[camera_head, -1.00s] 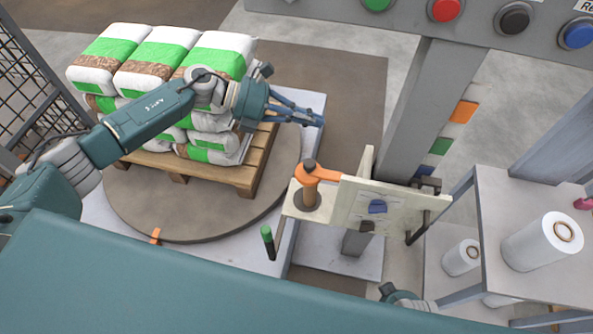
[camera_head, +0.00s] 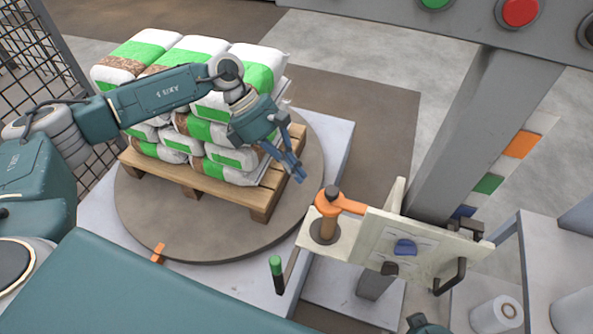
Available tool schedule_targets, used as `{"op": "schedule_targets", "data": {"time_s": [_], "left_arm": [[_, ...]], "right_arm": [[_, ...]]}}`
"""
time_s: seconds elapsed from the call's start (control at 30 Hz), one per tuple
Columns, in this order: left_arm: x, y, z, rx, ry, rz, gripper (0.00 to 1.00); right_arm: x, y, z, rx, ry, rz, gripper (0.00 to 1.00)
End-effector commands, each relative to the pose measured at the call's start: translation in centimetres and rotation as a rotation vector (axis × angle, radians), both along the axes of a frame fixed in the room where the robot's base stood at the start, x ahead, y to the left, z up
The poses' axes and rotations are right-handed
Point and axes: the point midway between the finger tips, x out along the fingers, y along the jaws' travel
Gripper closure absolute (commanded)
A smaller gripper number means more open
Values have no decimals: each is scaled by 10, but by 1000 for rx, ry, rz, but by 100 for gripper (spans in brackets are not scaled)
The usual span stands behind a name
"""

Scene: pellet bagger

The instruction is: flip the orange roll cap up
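The orange roll cap (camera_head: 343,203) is an orange arm on top of an orange-brown post (camera_head: 324,229) in the head view. It lies roughly level, reaching right toward the cream panel (camera_head: 420,249). The post stands on a small cream shelf. My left gripper (camera_head: 292,168) is up and left of the cap, apart from it, with its fingers pointing down and right. The fingers look spread with nothing between them. Of my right arm only a small teal part shows at the bottom edge; its fingers cannot be made out.
Stacked white and green bags (camera_head: 225,165) sit on a wooden pallet (camera_head: 262,200) on a round turntable (camera_head: 150,220) at left. A green-tipped lever (camera_head: 277,274) stands below the post. A grey column (camera_head: 480,130) rises behind the panel. White film rolls (camera_head: 496,314) lie at lower right.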

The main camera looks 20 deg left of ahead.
Motion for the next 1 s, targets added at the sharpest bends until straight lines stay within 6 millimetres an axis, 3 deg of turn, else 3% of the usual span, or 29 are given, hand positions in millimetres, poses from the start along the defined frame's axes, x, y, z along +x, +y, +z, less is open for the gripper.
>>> {"op": "schedule_targets", "data": {"time_s": [0.2, 0.4, 1.0], "left_arm": [[-4, -26, -34, -2, 2, -1, 100], [-6, -39, -52, -1, 1, 0, 100], [-2, -44, -53, 13, 0, 1, 100]], "right_arm": [[1, 0, 10, 1, -7, -2, 56], [3, 0, 20, 1, -14, -3, 56], [0, -1, 22, 0, -11, -2, 56]]}}
